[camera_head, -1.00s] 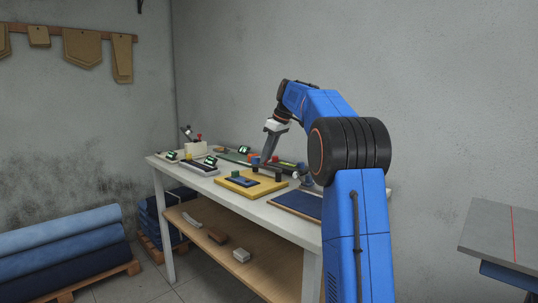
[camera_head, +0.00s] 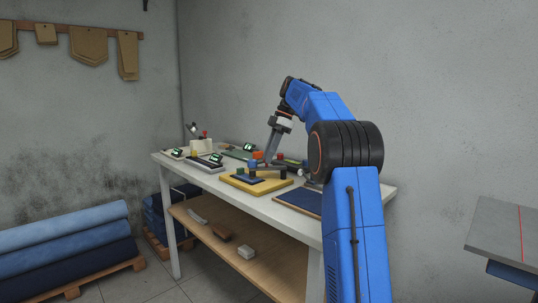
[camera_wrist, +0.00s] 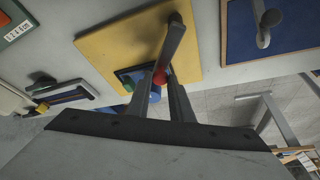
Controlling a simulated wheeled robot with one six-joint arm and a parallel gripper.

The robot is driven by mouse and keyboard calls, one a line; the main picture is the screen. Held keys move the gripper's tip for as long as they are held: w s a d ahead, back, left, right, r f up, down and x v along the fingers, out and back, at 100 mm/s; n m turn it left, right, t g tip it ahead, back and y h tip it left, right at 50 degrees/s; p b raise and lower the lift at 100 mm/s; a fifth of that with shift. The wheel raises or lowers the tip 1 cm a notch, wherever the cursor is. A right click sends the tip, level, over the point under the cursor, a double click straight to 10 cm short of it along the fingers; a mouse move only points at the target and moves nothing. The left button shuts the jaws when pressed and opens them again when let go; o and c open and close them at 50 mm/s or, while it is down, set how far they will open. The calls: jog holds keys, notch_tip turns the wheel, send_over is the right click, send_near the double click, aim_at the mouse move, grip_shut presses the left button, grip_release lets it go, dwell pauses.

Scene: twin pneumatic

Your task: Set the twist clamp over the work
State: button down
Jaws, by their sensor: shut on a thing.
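The twist clamp's dark arm (camera_wrist: 172,45) runs from its post at the far side of the yellow board (camera_wrist: 110,45) towards a red and blue end piece (camera_wrist: 153,95) over the dark blue work (camera_wrist: 125,73). My gripper (camera_wrist: 160,88) is shut on the clamp's arm near this end; its fingers partly hide the end and the work. In the head view, the arm (camera_head: 271,174) lies across the yellow board (camera_head: 237,184), with my gripper (camera_head: 268,158) reaching down to it. A small green knob (camera_wrist: 127,85) stands beside the work.
A blue mat board (camera_head: 302,201) lies to the right on the white table. Other fixtures with green displays (camera_head: 174,153) stand to the left and behind. A lower shelf (camera_head: 225,250) holds a few small items.

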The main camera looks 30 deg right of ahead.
jog(key=shift+s+n, duration=0.2)
jog(key=shift+n, duration=0.3)
jog(key=c, duration=1.6)
grip_release()
jog(key=shift+v, duration=3.7)
jog(key=shift+a, duration=0.1)
